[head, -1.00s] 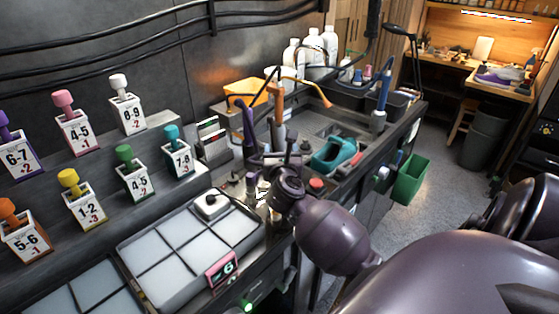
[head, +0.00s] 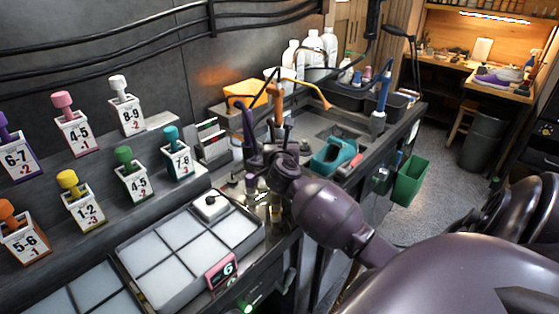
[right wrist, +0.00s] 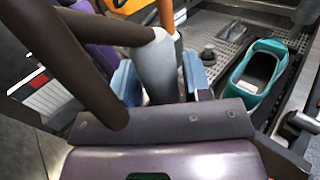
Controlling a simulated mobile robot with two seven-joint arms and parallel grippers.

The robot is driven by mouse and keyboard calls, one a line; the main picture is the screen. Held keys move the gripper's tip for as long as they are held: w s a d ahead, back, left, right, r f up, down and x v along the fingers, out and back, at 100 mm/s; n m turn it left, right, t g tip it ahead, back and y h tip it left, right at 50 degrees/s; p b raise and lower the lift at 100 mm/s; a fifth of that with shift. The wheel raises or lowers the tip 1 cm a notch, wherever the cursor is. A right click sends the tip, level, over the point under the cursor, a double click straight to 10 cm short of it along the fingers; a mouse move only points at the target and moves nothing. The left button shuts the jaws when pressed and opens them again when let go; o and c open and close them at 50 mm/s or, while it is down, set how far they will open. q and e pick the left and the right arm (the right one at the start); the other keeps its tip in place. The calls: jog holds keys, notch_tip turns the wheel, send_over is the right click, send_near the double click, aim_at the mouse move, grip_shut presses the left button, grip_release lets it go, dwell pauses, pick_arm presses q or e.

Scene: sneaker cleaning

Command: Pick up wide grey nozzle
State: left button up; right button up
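My left gripper is not in view.
An orange-handled tool (head: 277,100) and a purple-handled tool (head: 248,122) stand close to my right gripper. A teal shoe-shaped object (head: 335,155) lies to its right. A blue-handled tool (head: 382,95) and a green bin (head: 410,178) are farther right.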

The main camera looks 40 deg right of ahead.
grip_shut()
